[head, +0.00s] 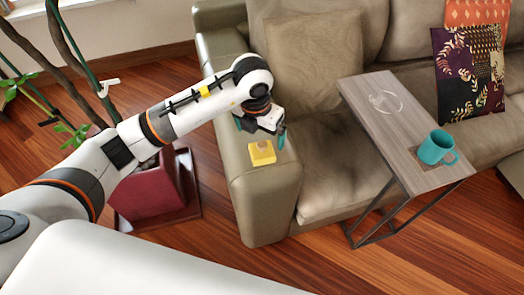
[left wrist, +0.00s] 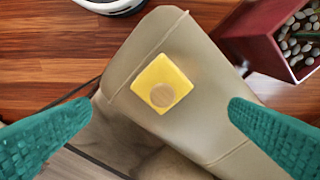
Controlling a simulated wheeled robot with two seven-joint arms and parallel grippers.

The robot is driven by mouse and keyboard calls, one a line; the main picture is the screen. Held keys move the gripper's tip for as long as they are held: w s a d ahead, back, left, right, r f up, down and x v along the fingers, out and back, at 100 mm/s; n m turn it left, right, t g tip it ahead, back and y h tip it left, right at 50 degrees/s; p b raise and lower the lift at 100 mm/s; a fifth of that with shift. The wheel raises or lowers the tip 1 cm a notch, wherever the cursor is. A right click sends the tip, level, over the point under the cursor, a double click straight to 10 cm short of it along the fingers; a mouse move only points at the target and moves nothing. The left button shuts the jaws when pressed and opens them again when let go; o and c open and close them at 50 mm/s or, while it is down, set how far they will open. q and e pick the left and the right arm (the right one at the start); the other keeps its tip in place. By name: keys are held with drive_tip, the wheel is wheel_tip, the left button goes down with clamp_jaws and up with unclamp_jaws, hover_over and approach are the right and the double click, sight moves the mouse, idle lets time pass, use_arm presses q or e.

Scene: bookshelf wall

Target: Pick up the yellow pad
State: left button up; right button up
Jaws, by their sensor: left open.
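The yellow pad (head: 262,152) lies on the front part of the sofa's left armrest (head: 268,200). A small round tan spot or disc shows on its upper face. In the left wrist view the pad (left wrist: 161,84) lies flat, with the round tan patch towards its lower edge. My left gripper (head: 261,135) is above and just behind the pad in the head view, pointing down. Its teal fingers stand wide apart with nothing between them in the left wrist view (left wrist: 160,122), and the pad is beyond the tips. My right gripper is not in view.
A narrow side table (head: 400,115) with a teal mug (head: 437,148) and a clear glass-like round item (head: 386,101) stands right of the armrest. A dark red planter (head: 150,190) stands left of it. Cushions lie on the sofa. Wooden floor in front is clear.

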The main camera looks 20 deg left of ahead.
sight(261, 144)
use_arm(q)
drive_tip(key=f, duration=0.3)
drive_tip(key=w+f, duration=0.1)
drive_tip(key=f, duration=0.5)
drive_tip(key=shift+w+f+p, duration=0.15)
drive_tip(key=shift+w+p, duration=0.1)
drive_tip(key=shift+p, duration=0.1)
drive_tip(key=shift+c, duration=0.2)
drive_tip(key=c, duration=0.8)
